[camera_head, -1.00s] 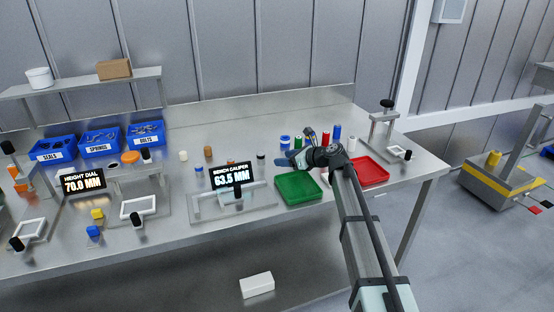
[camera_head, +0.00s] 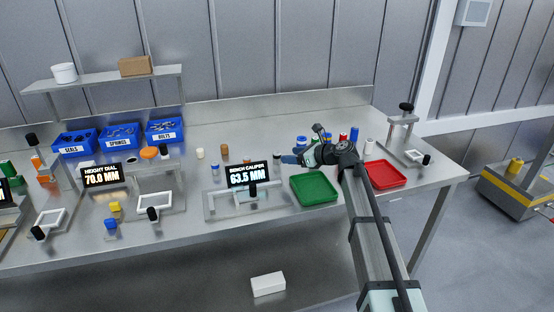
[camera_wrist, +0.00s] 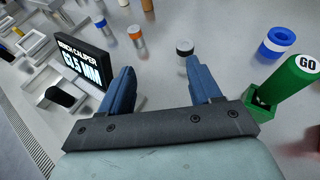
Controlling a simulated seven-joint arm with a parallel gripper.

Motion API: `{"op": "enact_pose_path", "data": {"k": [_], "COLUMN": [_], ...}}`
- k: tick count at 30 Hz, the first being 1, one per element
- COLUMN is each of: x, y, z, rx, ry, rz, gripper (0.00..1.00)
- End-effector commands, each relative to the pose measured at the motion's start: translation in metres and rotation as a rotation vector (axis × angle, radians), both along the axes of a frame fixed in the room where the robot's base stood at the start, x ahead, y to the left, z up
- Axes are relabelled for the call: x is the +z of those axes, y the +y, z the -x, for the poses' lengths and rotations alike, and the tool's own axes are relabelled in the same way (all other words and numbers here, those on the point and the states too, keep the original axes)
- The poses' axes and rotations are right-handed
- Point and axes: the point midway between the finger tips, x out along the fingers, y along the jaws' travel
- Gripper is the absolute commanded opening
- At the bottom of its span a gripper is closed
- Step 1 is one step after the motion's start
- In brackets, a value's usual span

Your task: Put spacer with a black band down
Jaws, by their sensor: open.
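A short light-grey spacer with a black band (camera_wrist: 184,49) stands upright on the steel bench in the wrist view. It shows just beyond my right-hand finger, with no finger visibly closed around it. My gripper (camera_wrist: 160,68) is open, its two blue fingers spread apart with nothing held between them.
The bench caliper display (camera_wrist: 82,61) is left of my fingers. A green GO cylinder (camera_wrist: 289,87) and a blue-and-white ring (camera_wrist: 278,43) are at right. An orange-banded spacer (camera_wrist: 136,37) stands beyond. The green tray (camera_head: 315,201) and red tray (camera_head: 385,186) lie nearer the bench front.

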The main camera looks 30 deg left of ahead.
Motion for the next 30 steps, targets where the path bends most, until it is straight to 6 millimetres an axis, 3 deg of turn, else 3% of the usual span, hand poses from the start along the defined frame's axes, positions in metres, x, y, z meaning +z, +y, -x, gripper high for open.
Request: {"op": "enact_pose_path", "data": {"k": [6, 15, 22, 30], "x": [0.051, 0.094, 0.106, 0.107], "y": [0.057, 0.111, 0.127, 0.123], "z": [0.021, 0.025, 0.018, -0.001], "rx": [0.067, 0.131, 0.247, 0.458], "ry": [-0.049, -0.182, -0.413, -0.744], "rz": [-0.022, 0.088, 0.254, 0.473], "gripper": [0.63, 0.63, 0.63, 0.63]}}
